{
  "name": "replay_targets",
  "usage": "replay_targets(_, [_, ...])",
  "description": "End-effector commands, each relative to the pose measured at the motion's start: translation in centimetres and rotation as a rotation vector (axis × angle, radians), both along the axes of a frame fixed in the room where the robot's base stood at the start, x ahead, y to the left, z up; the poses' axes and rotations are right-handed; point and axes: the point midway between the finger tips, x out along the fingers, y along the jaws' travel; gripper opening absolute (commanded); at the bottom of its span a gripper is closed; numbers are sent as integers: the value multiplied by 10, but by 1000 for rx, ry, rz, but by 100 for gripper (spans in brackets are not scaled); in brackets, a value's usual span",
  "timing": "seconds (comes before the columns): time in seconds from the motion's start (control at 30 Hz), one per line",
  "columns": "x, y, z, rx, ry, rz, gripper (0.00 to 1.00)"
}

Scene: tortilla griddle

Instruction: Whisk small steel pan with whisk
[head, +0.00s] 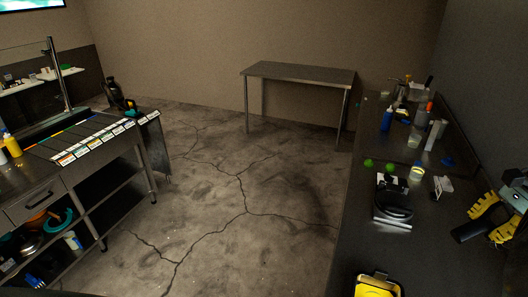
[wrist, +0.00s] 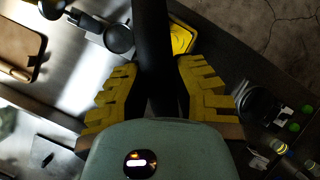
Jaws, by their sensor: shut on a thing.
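My gripper (head: 485,226) is at the right edge of the head view, above the dark counter. Its yellow fingers are shut on a thick black handle (head: 468,231). In the wrist view the black handle (wrist: 152,40) runs up between the fingers and out of the top of the frame. No wire loops show, so I cannot tell from its shape that it is the whisk. I cannot make out a small steel pan for certain. Dark round vessels with handles (wrist: 118,38) lie at the upper left of the wrist view.
The dark counter (head: 350,235) runs along the right wall. A yellow container (head: 378,286), a black round item on a pale base (head: 393,207), green balls (head: 368,163) and several bottles stand on it. A bare steel table (head: 298,72) is at the back. The floor between is clear.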

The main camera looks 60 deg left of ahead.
Motion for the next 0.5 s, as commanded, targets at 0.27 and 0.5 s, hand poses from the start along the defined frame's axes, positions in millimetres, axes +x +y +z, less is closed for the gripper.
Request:
replay_targets(0.27, [-11, 11, -12, 36, 54, -42, 0])
replay_targets(0.5, [-24, 18, -27, 76, 114, -96, 0])
